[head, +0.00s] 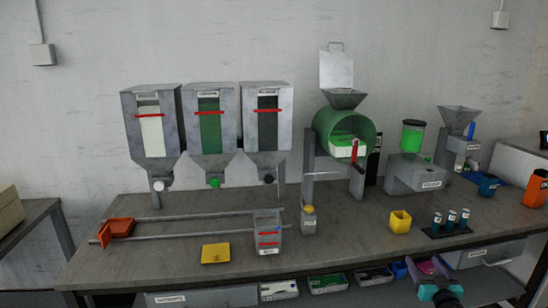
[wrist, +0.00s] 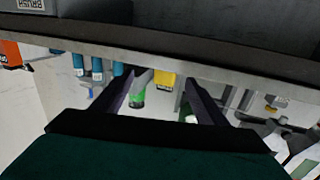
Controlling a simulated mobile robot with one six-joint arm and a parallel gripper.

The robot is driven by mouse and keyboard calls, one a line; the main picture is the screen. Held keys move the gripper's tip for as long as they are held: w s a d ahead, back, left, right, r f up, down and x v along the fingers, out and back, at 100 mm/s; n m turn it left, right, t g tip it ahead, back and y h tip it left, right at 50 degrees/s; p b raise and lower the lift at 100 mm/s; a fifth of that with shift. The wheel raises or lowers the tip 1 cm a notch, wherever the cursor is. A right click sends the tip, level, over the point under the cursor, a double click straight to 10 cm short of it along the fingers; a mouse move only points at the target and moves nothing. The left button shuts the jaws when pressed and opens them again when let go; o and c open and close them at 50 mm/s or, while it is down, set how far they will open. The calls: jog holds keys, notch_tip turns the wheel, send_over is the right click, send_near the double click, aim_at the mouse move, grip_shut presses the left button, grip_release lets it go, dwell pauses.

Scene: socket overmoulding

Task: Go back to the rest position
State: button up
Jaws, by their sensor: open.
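My gripper (head: 440,285) shows at the lower right of the head view, in front of the bench's front edge and lower shelf. In the wrist view my gripper (wrist: 160,85) has its two dark fingers spread apart with nothing held between them. The wrist picture appears upside down, with the bench edge (wrist: 200,72) crossing beyond the fingers. No object touches the fingers.
On the bench (head: 345,245) stand three hoppers, a green drum machine (head: 345,128), a grey clear-sided bin (head: 268,230), a yellow cup (head: 400,221) and a rack of blue vials (head: 450,222). A drawer (head: 485,254) and small trays sit below. The front bench top is partly clear.

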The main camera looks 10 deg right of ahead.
jog(key=s+a+f+m+g, duration=0.1)
jog(key=a+f+g, duration=0.5)
jog(key=a+f, duration=0.8)
jog(key=s+a+f+m+g, duration=0.1)
jog(key=a+f+g, duration=0.4)
jog(key=a+f, duration=0.85)
jog(key=s+a+f+n+g+y+p, duration=0.1)
jog(key=s+a+f+n+g+y, duration=0.3)
jog(key=s+a+f, duration=0.75)
jog(key=s+a+f+n+g+y, duration=0.1)
jog(key=s+a+f+g, duration=0.1)
jog(key=s+a+g, duration=0.5)
jog(key=s+a, duration=0.6)
jog(key=s, duration=0.4)
jog(key=shift+n+y, duration=0.3)
jog(key=shift+n, duration=0.1)
